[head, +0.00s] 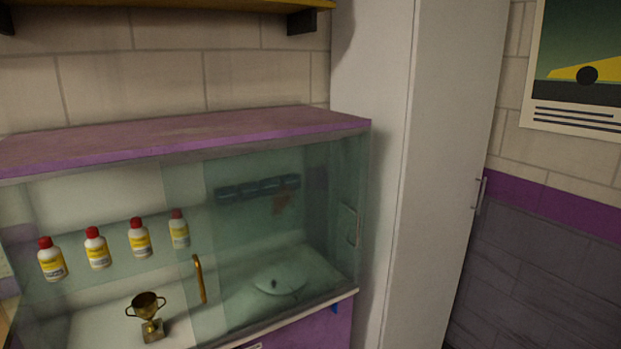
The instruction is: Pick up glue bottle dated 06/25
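Several glue bottles stand in a row on an upper shelf inside a glass-fronted cabinet, at the left of the head view. Each is white with a red cap and a yellow label. From left to right they are the first bottle (52,261), the second bottle (97,249), the third bottle (139,239) and a rightmost bottle (179,230). The rightmost one looks paler, seen through glass. The dates on the labels are too small to read. Neither of my grippers is in view.
The cabinet has a purple top (190,137), sliding glass with a brass handle (200,279) and a second handle (350,225). A gold trophy (149,318) stands on its lower level. A tall white cupboard (440,150) stands at the right. A yellow shelf (200,5) hangs above.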

